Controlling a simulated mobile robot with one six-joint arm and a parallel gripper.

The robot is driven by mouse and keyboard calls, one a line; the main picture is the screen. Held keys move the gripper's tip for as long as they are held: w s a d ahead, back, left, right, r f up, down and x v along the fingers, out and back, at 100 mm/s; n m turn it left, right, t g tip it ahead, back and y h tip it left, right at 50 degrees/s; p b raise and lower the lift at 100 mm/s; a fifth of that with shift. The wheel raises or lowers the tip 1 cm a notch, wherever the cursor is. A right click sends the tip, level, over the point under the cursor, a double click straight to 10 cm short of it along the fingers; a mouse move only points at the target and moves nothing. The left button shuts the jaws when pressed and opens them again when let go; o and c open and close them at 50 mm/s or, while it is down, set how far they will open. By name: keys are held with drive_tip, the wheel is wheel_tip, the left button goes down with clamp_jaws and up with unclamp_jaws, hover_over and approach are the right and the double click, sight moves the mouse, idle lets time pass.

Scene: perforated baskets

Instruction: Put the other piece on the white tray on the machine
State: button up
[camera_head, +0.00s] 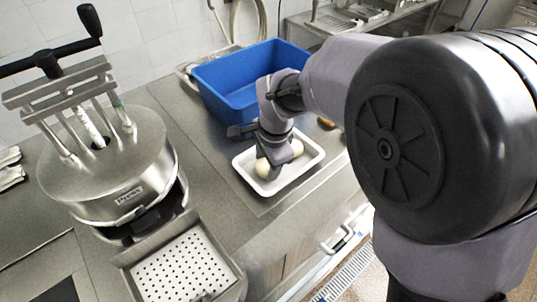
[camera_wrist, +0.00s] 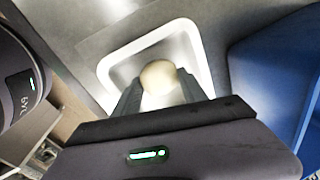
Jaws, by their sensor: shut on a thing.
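The white tray (camera_head: 242,161) lies on the steel counter. A pale, rounded piece (camera_head: 263,169) is in it, and pale surface also shows on the other side of my gripper (camera_head: 272,160); I cannot tell if this is one piece or two. In the wrist view the round piece (camera_wrist: 158,76) sits between the two dark fingers of my gripper (camera_wrist: 158,88), over the tray (camera_wrist: 205,62). The gripper is shut on it, low at the tray. The machine (camera_head: 110,165), a steel press with a black-handled top, stands at the left.
A blue bin (camera_head: 235,75) stands just behind the tray and shows at right in the wrist view (camera_wrist: 270,75). A perforated white plate (camera_head: 185,270) in a metal frame juts out before the press. Bare counter (camera_head: 205,170) lies between press and tray.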

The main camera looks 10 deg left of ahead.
drive_tip(key=o, duration=1.4)
drive_tip(key=shift+f, duration=0.1)
